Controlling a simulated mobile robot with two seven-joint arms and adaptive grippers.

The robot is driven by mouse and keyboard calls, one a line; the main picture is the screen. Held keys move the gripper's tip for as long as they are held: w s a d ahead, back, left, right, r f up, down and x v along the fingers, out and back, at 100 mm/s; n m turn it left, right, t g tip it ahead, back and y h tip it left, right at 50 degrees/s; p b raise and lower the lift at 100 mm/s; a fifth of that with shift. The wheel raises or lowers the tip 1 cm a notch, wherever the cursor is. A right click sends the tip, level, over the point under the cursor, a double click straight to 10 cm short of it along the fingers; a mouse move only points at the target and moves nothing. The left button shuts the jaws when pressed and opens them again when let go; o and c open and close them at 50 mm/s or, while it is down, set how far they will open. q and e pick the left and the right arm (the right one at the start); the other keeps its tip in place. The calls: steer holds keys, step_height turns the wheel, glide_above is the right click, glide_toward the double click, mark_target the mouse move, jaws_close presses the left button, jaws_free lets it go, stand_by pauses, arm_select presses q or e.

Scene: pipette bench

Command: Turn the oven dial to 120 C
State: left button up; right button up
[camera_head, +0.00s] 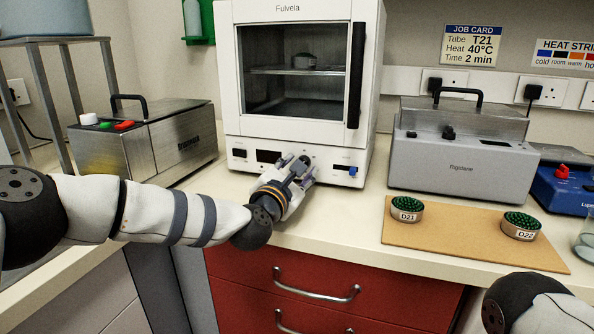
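The white Fulvela oven (230,70) stands at the back of the bench with its glass door shut. Its lower front panel (235,141) has a dark switch (239,153) at left, a dark display (268,156), and a small blue knob (352,171) at right. My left gripper (299,166) is at the middle of this panel, fingers toward it. No dial shows clearly there; the gripper covers that part of the panel. I cannot tell whether the fingers are open or closed on something. My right gripper is out of view; only part of that arm shows at bottom right.
A steel bath (180,145) stands left of the oven and a grey Frigidane unit (460,155) right of it. A tan board (450,240) holds green-topped tubs D21 (407,210) and D22 (520,227). A blue device (562,190) stands at far right.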

arm_select(q)
steer(key=v, duration=1.2)
